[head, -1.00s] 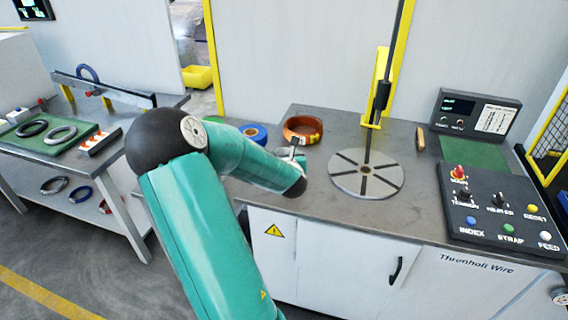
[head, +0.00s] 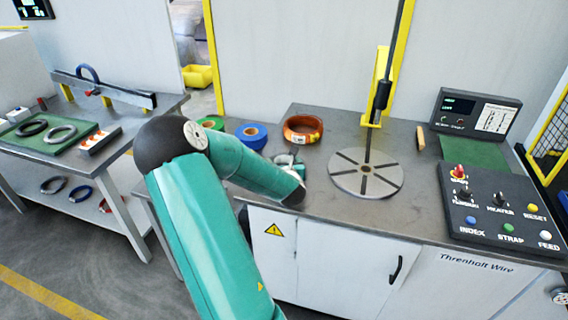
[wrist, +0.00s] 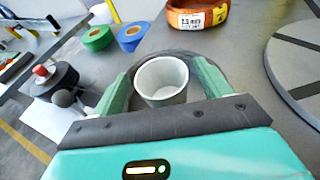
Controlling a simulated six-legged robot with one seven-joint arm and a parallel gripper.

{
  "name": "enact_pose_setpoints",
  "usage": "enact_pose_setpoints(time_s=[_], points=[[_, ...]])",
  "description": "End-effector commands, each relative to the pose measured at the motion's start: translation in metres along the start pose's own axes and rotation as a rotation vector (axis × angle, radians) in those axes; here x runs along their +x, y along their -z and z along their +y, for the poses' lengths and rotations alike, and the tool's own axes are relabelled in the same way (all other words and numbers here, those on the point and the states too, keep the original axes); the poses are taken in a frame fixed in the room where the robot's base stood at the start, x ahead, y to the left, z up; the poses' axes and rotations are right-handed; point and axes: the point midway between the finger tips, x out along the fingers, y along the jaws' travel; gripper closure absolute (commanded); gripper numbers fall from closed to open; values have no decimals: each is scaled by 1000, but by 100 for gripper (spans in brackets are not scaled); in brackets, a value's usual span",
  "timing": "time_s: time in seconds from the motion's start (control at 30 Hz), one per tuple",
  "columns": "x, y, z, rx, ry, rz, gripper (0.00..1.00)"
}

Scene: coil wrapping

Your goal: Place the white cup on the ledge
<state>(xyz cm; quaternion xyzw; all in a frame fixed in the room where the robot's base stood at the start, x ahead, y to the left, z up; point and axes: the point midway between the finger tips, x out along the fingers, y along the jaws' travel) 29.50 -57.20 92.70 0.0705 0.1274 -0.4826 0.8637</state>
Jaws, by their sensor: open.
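A white cup (wrist: 174,92) shows in the wrist view, upright on the grey bench top, with its open mouth facing up. My gripper (wrist: 163,84) is open, with a green finger on either side of the cup. I cannot tell whether the fingers touch it. A dark round shape (wrist: 205,62) lies behind and around the cup. In the head view the end of my arm hides most of the gripper and the cup. I cannot tell which surface is the ledge.
Green tape (wrist: 97,37), blue tape (wrist: 130,37) and an orange coil (head: 303,129) lie behind the cup. A slotted turntable (head: 345,180) and a control panel (head: 500,215) are to the right. A red-knobbed black device (wrist: 52,82) stands left of my gripper.

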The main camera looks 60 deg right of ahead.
Motion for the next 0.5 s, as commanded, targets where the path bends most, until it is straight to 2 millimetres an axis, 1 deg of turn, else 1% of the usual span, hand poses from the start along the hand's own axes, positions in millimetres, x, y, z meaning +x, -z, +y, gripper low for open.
enact_pose_setpoints(time_s=[0.17,0.23,0.37,0.5], points=[[-1,-4,0,1,0,-1,23],[-9,-4,1,0,-1,0,23],[-33,-3,1,2,-1,1,23],[-65,-3,1,3,-1,0,23]])
